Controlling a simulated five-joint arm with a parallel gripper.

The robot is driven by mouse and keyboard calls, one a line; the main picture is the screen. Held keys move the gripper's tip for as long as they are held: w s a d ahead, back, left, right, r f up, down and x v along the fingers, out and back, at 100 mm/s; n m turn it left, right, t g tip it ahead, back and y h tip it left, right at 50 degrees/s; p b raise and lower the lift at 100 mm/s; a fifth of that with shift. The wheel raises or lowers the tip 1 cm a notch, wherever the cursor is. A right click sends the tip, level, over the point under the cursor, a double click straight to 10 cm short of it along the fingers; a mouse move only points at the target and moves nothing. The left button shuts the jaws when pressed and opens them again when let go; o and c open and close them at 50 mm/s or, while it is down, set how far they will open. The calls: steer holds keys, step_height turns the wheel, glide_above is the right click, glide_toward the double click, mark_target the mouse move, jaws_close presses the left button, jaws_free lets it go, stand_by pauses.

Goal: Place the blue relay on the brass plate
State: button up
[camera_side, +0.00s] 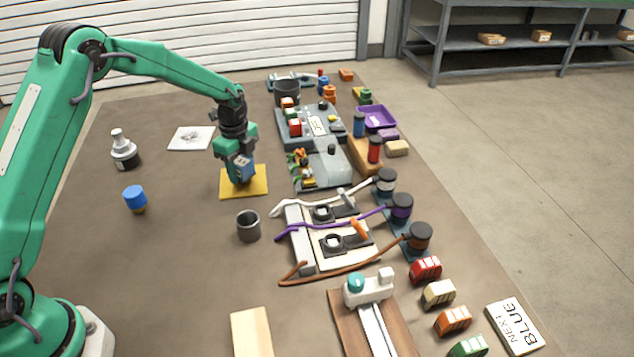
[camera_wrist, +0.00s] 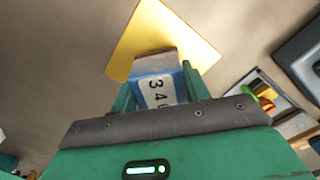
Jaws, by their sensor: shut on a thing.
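The blue relay (camera_side: 243,168) is between the fingers of my gripper (camera_side: 240,176), which is shut on it. In the wrist view the blue relay (camera_wrist: 158,86) shows a white label with dark digits and a pale end between the green fingers. The brass plate (camera_side: 231,188) is a yellow square lying flat on the table. In the wrist view the brass plate (camera_wrist: 165,35) spreads beyond the relay. I cannot tell whether the relay touches the plate.
A dark grey cup (camera_side: 248,226) stands just in front of the plate. A blue-capped jar (camera_side: 135,199) and a white bottle (camera_side: 123,150) stand to the left. Grey fixtures (camera_side: 322,170) with cables line the right side. A white paper (camera_side: 191,138) lies behind.

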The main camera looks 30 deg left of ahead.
mark_target(239, 160)
steer(key=shift+f, duration=0.15)
steer(key=o, duration=1.1)
steer(key=shift+c, duration=0.2)
step_height(239, 160, up, 11)
steer(key=shift+r, duration=0.7)
